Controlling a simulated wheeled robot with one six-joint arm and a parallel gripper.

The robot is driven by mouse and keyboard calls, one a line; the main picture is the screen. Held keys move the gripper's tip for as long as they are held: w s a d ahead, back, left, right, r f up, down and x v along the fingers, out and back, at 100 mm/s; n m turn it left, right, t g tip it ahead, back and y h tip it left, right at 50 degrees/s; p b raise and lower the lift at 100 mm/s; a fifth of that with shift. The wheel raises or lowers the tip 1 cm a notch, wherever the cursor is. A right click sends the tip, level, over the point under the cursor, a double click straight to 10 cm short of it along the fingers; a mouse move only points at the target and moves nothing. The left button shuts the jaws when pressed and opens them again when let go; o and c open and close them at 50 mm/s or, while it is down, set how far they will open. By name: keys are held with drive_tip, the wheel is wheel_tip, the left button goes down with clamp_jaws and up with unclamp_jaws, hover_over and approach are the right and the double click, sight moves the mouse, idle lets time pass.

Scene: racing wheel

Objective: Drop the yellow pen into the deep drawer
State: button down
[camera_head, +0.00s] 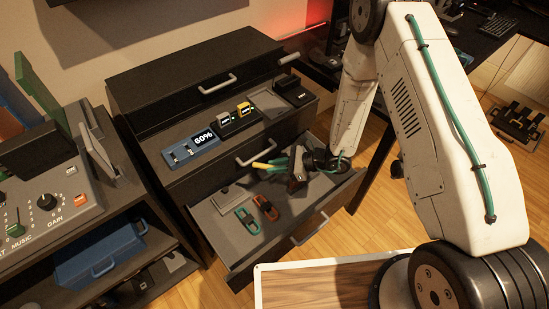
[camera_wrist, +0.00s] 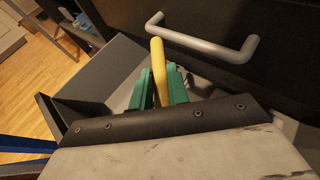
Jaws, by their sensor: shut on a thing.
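The yellow pen (camera_head: 261,166) is held in my gripper (camera_head: 278,165), above the open lower drawer (camera_head: 238,258) of the black cabinet. In the wrist view the pen (camera_wrist: 157,62) sticks out between the green fingers of my gripper (camera_wrist: 159,84), which are shut on it. The lower drawer's grey side wall (camera_wrist: 98,73) shows behind and left of the fingers. The pen looks apart from the drawer floor, but the exact height is unclear. Part of the drawer is hidden by my gripper.
Inside the lower drawer lie a teal item (camera_head: 247,221) and an orange item (camera_head: 266,207). Above it, an open upper drawer holds a blue 60% display (camera_head: 200,141) and small devices. The upper drawer's handle (camera_wrist: 205,45) is close to the pen. A console (camera_head: 50,200) stands left.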

drive_tip(key=shift+a+f, duration=0.3)
drive_tip(key=shift+f, duration=0.35)
drive_tip(key=shift+d+f, duration=0.15)
drive_tip(key=shift+f, duration=2.4)
drive_tip(key=c, duration=1.3)
unclamp_jaws()
drive_tip(key=shift+d, duration=0.1)
drive_tip(key=v, duration=0.7)
drive_tip(key=shift+d+r, duration=0.15)
drive_tip(key=shift+d, duration=0.1)
